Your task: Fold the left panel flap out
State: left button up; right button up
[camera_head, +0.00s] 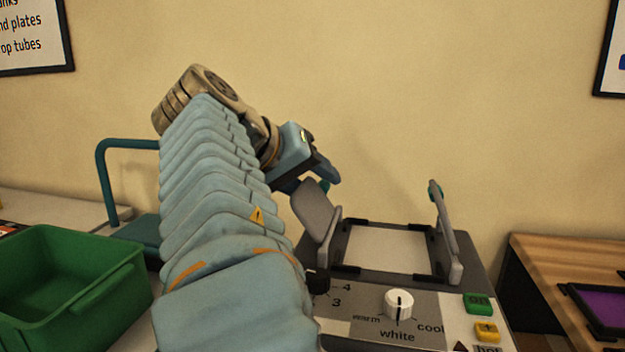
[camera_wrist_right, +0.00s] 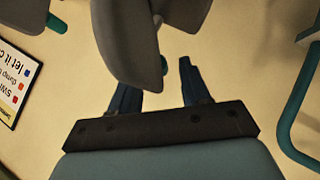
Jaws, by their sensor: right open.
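A light panel (camera_head: 388,250) with a dark frame lies on the control console. Its left flap (camera_head: 316,210), a grey plate with a teal knob, stands up from the panel's left edge and is tilted. The right flap (camera_head: 444,235) stands nearly upright at the other edge. My right gripper (camera_head: 322,178) is open, just above the top of the left flap. In the right wrist view, the fingers (camera_wrist_right: 158,82) are spread near the grey left flap (camera_wrist_right: 128,45), with the teal knob between the tips. I cannot tell whether they touch it. My left gripper is not in view.
The console carries a white dial (camera_head: 399,304), a green button (camera_head: 478,303) and a yellow button (camera_head: 487,331). A green bin (camera_head: 75,290) and a teal-handled stand (camera_head: 125,143) are at the left. A wooden table (camera_head: 560,255) is at the right.

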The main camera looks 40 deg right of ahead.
grip_shut()
dwell(0.3)
